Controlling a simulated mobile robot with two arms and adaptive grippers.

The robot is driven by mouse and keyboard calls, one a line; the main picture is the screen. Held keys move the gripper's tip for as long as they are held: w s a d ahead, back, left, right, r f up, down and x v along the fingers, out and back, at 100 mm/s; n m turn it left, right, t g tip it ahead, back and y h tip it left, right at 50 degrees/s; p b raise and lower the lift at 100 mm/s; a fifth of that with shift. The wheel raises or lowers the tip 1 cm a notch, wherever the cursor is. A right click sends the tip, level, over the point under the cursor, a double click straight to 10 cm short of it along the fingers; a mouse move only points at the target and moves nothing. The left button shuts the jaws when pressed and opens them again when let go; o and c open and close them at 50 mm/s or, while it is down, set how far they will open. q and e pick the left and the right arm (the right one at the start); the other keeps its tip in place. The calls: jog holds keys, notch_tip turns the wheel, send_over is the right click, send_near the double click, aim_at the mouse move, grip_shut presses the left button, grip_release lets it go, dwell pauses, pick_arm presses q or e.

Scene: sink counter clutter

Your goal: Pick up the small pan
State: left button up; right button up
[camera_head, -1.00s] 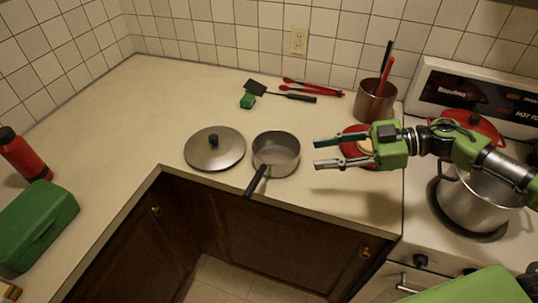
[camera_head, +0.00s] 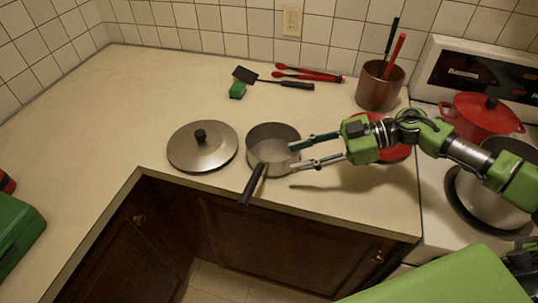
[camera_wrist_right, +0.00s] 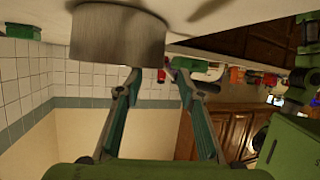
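The small pan (camera_head: 270,155) is a grey metal saucepan standing upright on the counter, its dark handle (camera_head: 252,186) pointing toward the front edge. My right gripper (camera_head: 292,157) is open, with its two fingers pointing left at the pan's right side. The fingertips overlap the pan's right rim in the head view; I cannot tell whether they touch it. In the right wrist view the pan wall (camera_wrist_right: 117,35) shows large just beyond the open fingers (camera_wrist_right: 158,75), with nothing between them. My left gripper is not in view.
A round metal lid (camera_head: 203,150) lies close left of the pan. A green sponge (camera_head: 237,90), a black spatula (camera_head: 270,81) and red utensils (camera_head: 310,74) lie behind. A utensil pot (camera_head: 380,88) and a red plate (camera_head: 392,151) are right. The stove holds pots. The left counter is mostly clear.

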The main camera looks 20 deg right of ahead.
aim_at(270, 172)
jog(key=x, duration=0.3)
jog(key=shift+w+d, duration=0.1)
jog(key=p+x, duration=0.1)
jog(key=x, duration=0.3)
jog(key=shift+a+p, duration=0.2)
jog(key=shift+p, duration=0.15)
jog(key=shift+w+a+f, duration=0.2)
jog(key=shift+a+f, duration=0.15)
jog(key=shift+a, duration=0.1)
grip_shut()
